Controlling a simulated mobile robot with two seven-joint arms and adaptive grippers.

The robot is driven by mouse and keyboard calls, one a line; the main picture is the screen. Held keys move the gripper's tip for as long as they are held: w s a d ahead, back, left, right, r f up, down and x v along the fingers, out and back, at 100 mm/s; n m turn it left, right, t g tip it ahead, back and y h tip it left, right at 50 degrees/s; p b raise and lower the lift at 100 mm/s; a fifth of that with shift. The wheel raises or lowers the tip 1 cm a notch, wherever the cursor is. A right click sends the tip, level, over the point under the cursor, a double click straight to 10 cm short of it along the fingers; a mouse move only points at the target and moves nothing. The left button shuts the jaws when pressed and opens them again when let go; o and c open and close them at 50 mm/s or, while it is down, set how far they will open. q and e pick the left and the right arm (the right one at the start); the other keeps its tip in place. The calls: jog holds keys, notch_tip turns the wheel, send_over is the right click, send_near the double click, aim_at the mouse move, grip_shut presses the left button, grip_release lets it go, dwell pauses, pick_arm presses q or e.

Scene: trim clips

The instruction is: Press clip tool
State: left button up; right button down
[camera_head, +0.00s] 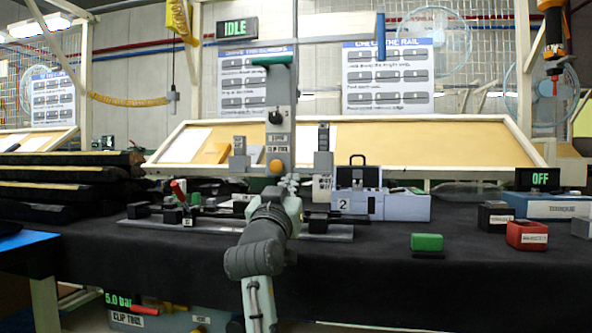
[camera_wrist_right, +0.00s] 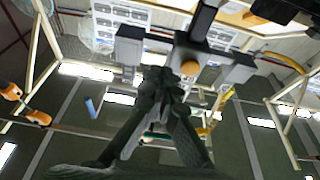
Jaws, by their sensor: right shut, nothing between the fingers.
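The clip tool (camera_head: 280,133) is a grey upright column with a label, a green top handle (camera_head: 272,61) and an orange round part (camera_head: 276,166) low on its front. It stands over the rail fixture on the bench. My right gripper (camera_head: 291,181) is just below and slightly right of the orange part. In the wrist view, which looks upward, my right gripper's fingers (camera_wrist_right: 163,76) are together and empty, close to the orange part (camera_wrist_right: 190,68) on the tool's underside. I cannot tell whether they touch it. My arm hides part of the fixture. My left gripper is not in view.
A sign above reads IDLE (camera_head: 238,28). A grey-blue box marked 2 (camera_head: 400,205) stands right of the tool. A green block (camera_head: 427,242), a red box (camera_head: 527,235) and a blue torque unit (camera_head: 550,206) are farther right. Dark stacked trim (camera_head: 60,187) lies at left.

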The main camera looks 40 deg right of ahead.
jog(key=shift+v, duration=1.65)
